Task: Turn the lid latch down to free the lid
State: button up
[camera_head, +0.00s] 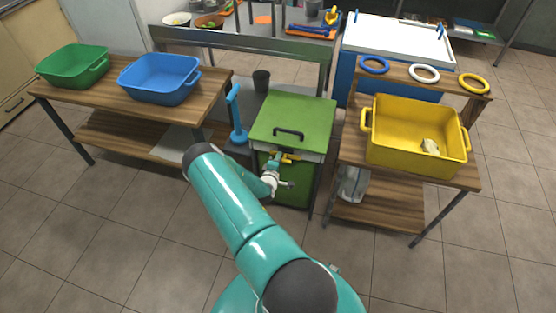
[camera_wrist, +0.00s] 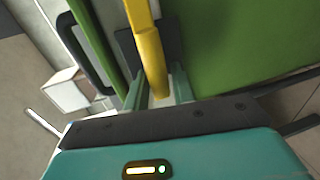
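The sugarcane press is a green box with a green lid (camera_head: 292,118) that carries a black handle (camera_head: 288,132). The lid lies flat on top and looks closed. A yellow lid latch (camera_head: 289,157) sits at the front, just under the lid's edge. In the wrist view the yellow latch (camera_wrist: 149,48) is a long bar whose end lies between my fingers. My gripper (camera_wrist: 159,92) has its fingers apart on either side of the bar, with a small gap showing on the right. In the head view my gripper (camera_head: 276,180) is in front of the press, partly hidden by my arm.
A blue lever (camera_head: 236,115) stands left of the press. A left table holds a green bin (camera_head: 73,66) and a blue bin (camera_head: 160,78). A right table holds a yellow bin (camera_head: 415,136) close to the press. The floor in front is clear.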

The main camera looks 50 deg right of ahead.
jog(key=shift+a, duration=0.1)
jog(key=v, duration=1.3)
jog(key=shift+a, duration=0.25)
jog(key=shift+s+r, duration=0.1)
